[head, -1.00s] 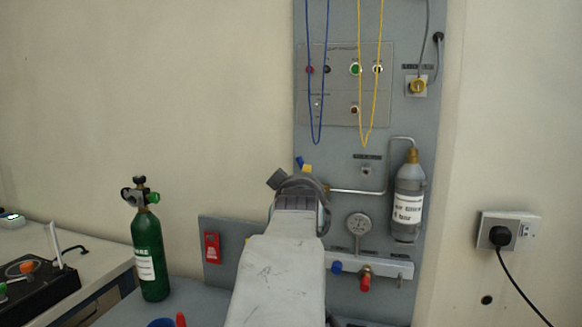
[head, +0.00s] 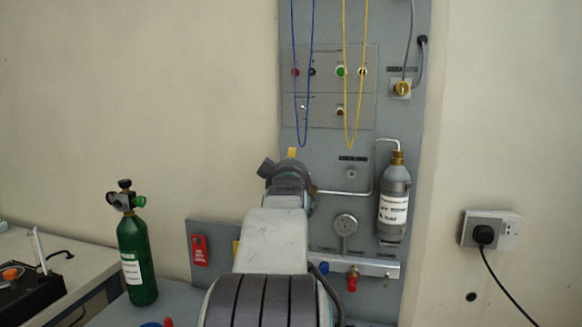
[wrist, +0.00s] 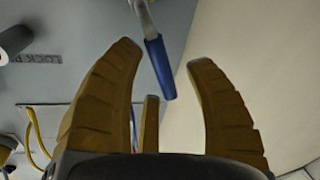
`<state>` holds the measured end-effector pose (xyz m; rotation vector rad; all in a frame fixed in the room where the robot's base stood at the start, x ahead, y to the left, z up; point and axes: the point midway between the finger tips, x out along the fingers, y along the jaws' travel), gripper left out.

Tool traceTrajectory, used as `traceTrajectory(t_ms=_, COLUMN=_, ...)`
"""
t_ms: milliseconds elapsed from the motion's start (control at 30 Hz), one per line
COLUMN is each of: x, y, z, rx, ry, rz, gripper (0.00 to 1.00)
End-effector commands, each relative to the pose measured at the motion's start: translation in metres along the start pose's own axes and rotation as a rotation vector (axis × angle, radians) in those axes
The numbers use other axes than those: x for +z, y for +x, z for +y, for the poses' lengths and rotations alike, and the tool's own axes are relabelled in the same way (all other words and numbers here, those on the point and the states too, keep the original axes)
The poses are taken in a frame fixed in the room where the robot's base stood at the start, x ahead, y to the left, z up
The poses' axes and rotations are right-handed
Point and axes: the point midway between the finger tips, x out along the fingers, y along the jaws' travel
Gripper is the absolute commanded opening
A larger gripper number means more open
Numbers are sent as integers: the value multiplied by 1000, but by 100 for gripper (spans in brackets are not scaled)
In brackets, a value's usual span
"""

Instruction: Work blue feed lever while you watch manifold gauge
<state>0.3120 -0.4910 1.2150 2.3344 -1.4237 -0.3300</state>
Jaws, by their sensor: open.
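In the wrist view a blue-sleeved lever (wrist: 160,68) hangs from a metal stem at the top and points down between the fingers of my gripper (wrist: 165,56). My gripper's yellow fingers are open on either side of the lever, with gaps showing on both sides. In the head view my arm hides most of the gripper; a yellow fingertip (head: 292,153) shows above the wrist, and the lever is hidden. The round manifold gauge (head: 345,225) is visible on the grey panel, right of my arm; its needle is too small to read.
A manifold bar (head: 380,266) with a blue knob (head: 324,268) and a red knob (head: 352,278) sits below the gauge. A grey cylinder (head: 394,205) is to its right. Blue (head: 294,110) and yellow (head: 345,110) cords hang above. A green bottle (head: 137,258) stands left.

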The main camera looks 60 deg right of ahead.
Motion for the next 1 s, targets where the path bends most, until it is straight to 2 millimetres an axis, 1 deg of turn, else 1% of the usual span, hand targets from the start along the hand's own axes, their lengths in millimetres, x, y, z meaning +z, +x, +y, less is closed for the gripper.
traceTrajectory(t_ms=133, x=0, y=6, z=0, rx=0, ry=0, rz=0, gripper=49)
traceTrajectory(t_ms=433, x=0, y=7, z=0, rx=0, ry=0, rz=0, gripper=49)
traceTrajectory(t_ms=467, x=0, y=7, z=0, rx=0, ry=0, rz=0, gripper=51)
traceTrajectory(t_ms=1000, x=0, y=7, z=0, rx=0, ry=0, rz=0, gripper=2)
